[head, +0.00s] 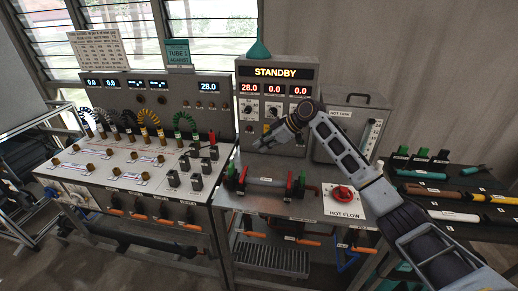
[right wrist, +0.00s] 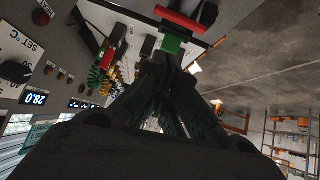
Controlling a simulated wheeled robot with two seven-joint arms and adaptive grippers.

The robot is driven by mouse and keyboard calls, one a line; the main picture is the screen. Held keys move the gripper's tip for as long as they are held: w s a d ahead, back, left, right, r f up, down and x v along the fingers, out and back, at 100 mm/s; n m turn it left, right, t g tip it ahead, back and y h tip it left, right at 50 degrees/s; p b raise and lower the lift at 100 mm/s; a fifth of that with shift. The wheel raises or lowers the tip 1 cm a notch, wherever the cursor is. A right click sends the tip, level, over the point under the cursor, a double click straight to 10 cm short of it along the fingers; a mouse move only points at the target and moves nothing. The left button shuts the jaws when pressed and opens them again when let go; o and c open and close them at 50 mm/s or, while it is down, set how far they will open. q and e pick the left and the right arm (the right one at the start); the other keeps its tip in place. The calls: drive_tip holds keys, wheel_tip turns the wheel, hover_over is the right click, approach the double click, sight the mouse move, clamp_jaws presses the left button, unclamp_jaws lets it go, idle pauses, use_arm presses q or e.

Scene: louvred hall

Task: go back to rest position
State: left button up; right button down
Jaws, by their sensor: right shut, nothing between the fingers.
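My right arm reaches in from the lower right of the head view. Its gripper (head: 264,144) is in front of the grey control unit (head: 276,112), whose display reads STANDBY. The gripper hangs above the bench with the clamped tube (head: 265,182) and looks apart from it. In the right wrist view the fingers (right wrist: 172,80) come together at the tips, shut and empty. A green block and a red part (right wrist: 180,20) lie beyond the tips. My left gripper is in neither view.
The left bench (head: 130,170) carries switches, cables and a display panel (head: 150,88). A red HOT FLOW knob (head: 343,194) is beside the tube, below my forearm. A grey hot tank (head: 345,125) stands behind the arm. Tubes lie on a dark rack (head: 450,190) at right.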

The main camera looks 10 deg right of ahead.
idle(0.3)
drive_tip(key=s+a+f+m+h, duration=0.3)
drive_tip(key=s+f+m, duration=0.1)
drive_tip(key=s+f, duration=1.45)
drive_tip(key=s+d+f+m+h, duration=0.2)
drive_tip(key=s+d+m+h, duration=0.15)
drive_tip(key=s+d, duration=0.55)
drive_tip(key=s+d+f+m+h, duration=0.2)
drive_tip(key=s+d+m, duration=0.3)
drive_tip(key=s, duration=0.8)
drive_tip(key=s+f+g, duration=0.1)
drive_tip(key=s+f, duration=0.2)
drive_tip(key=f, duration=3)
drive_tip(key=s+d+f, duration=0.2)
drive_tip(key=s+f, duration=0.8)
drive_tip(key=s, duration=0.1)
drive_tip(key=s+d+f+g, duration=0.1)
drive_tip(key=s+d+f, duration=0.1)
drive_tip(key=s+f, duration=0.8)
drive_tip(key=shift+s+g, duration=0.3)
drive_tip(key=shift+s, duration=0.35)
